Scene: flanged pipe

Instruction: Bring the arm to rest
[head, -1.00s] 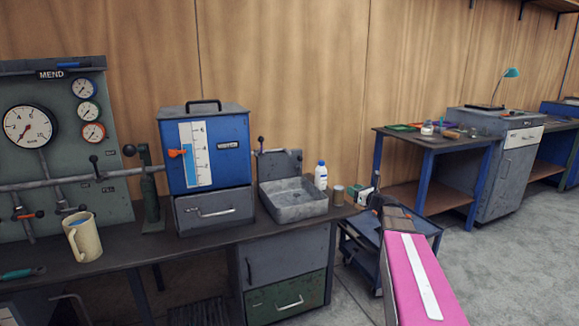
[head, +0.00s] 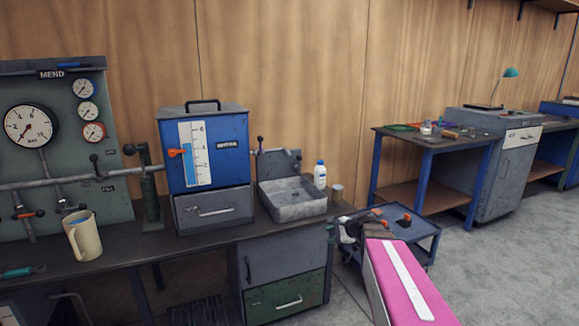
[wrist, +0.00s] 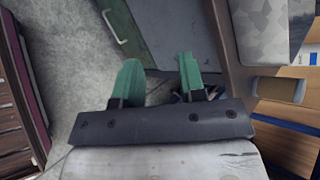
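My gripper (head: 334,232) is beside the right end of the workbench (head: 130,258), in front of the blue cart. In the wrist view its two green fingers stand apart with nothing between them (wrist: 160,76). My pink arm link runs from the lower right of the head view up to it. A tan jug (head: 83,238) stands upright on the bench at left, far from my gripper, with something bluish inside its rim.
On the bench are a blue tank (head: 220,150), a grey metal basin (head: 292,200), a white bottle (head: 320,175) and a small can (head: 336,192). The blue cart (head: 425,231) stands just behind my arm. Open floor (head: 500,270) lies to the right.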

